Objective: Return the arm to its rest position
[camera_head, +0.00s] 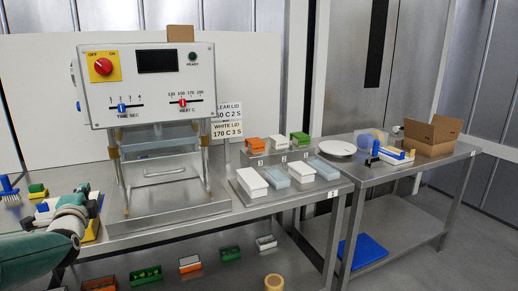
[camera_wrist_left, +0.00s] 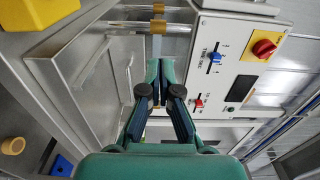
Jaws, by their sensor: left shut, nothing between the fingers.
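My left arm, grey-green, comes in from the lower left in the head view. Its gripper (camera_head: 84,192) is over the left end of the steel table, left of the sealing machine (camera_head: 150,90). In the left wrist view my left gripper (camera_wrist_left: 161,66) has its fingers together with nothing between them. The machine's white panel shows there too, with its red and yellow switch (camera_wrist_left: 264,48) and its sliders. My right gripper is in neither view.
The steel table (camera_head: 228,222) carries white and clear trays (camera_head: 252,181) on its right half. A second table (camera_head: 378,174) holds an open cardboard box (camera_head: 434,136) and a white plate (camera_head: 337,148). A blue brush (camera_head: 8,188) stands at far left. Small containers (camera_head: 146,275) sit on the lower shelf.

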